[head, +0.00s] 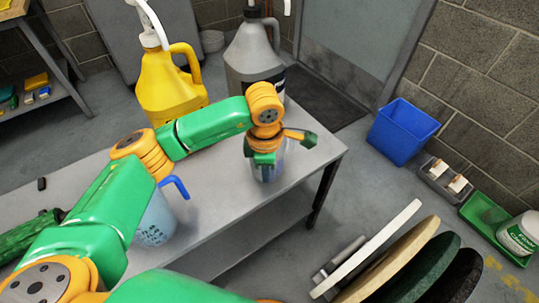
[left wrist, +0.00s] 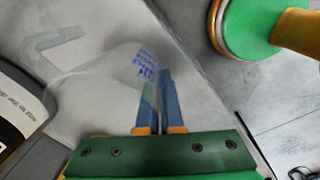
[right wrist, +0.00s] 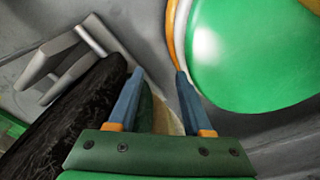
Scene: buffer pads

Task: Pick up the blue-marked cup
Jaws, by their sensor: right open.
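The blue-marked cup (head: 268,172) is clear plastic and stands near the right end of the grey table in the head view. In the left wrist view the cup (left wrist: 105,85) shows blue print near its edge and a pale handle at its far left. My left gripper (left wrist: 158,72) has its fingers close together, with the cup's wall seeming to run between them. In the head view my left gripper (head: 266,152) points down over the cup and hides its top. My right gripper (right wrist: 160,74) is open and empty.
A jug with a blue handle (head: 155,222), a yellow jug (head: 170,85) and a grey jug (head: 254,60) are on the table. Round pads (head: 390,268) stand on edge at lower right. A blue bin (head: 402,132) and a green tray (head: 482,212) are by the wall.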

